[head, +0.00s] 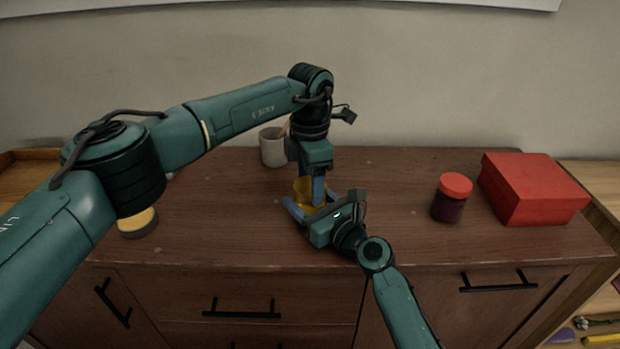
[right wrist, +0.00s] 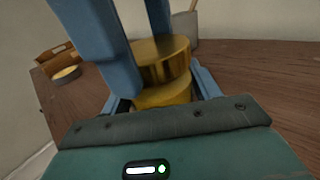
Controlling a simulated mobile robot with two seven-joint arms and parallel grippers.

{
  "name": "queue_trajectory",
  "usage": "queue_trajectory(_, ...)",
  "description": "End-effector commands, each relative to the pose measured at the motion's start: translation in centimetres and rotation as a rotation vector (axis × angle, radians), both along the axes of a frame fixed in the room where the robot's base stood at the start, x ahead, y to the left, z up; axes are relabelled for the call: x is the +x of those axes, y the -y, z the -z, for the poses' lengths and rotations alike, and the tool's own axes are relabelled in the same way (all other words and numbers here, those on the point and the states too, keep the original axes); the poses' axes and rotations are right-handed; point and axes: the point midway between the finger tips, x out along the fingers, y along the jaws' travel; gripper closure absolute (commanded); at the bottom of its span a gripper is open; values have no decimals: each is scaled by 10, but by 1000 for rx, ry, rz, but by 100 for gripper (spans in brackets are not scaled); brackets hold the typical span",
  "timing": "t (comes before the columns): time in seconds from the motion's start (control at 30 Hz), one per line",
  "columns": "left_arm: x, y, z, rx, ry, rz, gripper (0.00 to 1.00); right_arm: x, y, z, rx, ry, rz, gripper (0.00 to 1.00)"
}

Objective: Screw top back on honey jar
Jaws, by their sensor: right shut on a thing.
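The honey jar (head: 304,188) is amber and stands upright on the brown cabinet top, partly hidden by my grippers. In the right wrist view its gold lid (right wrist: 162,60) sits at the top of the jar body (right wrist: 165,97). I cannot tell whether the lid is tight. My right gripper (head: 305,210) is shut on the jar body low down, its blue fingers to either side. My left gripper (head: 312,188) points straight down at the lid from above. Its blue fingers are beside and behind the lid, and whether they press on it is unclear.
A light cup (head: 271,150) with a wooden utensil stands behind the jar. A dark jar with a red lid (head: 455,186) and a red box (head: 530,190) are at the right. The top between is clear.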

Motion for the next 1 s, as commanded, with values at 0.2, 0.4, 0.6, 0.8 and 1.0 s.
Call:
queue_trajectory(0.2, 0, 0, 0, 0, 0, -2, 18, 0, 0, 0, 0, 0, 1, 100)
queue_trajectory(0.4, 0, 0, 0, 0, 0, -3, 13, 0, 0, 0, 0, 0, 1, 100)
queue_trajectory(0.6, 0, 0, -8, -1, 1, -3, 13, 0, 0, 0, 0, 0, 1, 100)
queue_trajectory(0.8, 1, 0, -44, -2, 5, -3, 13, 0, 0, 0, 0, 0, 1, 100)
queue_trajectory(1.0, 0, 1, -86, -2, 4, -3, 13, 0, 0, 0, 0, 0, 1, 100)
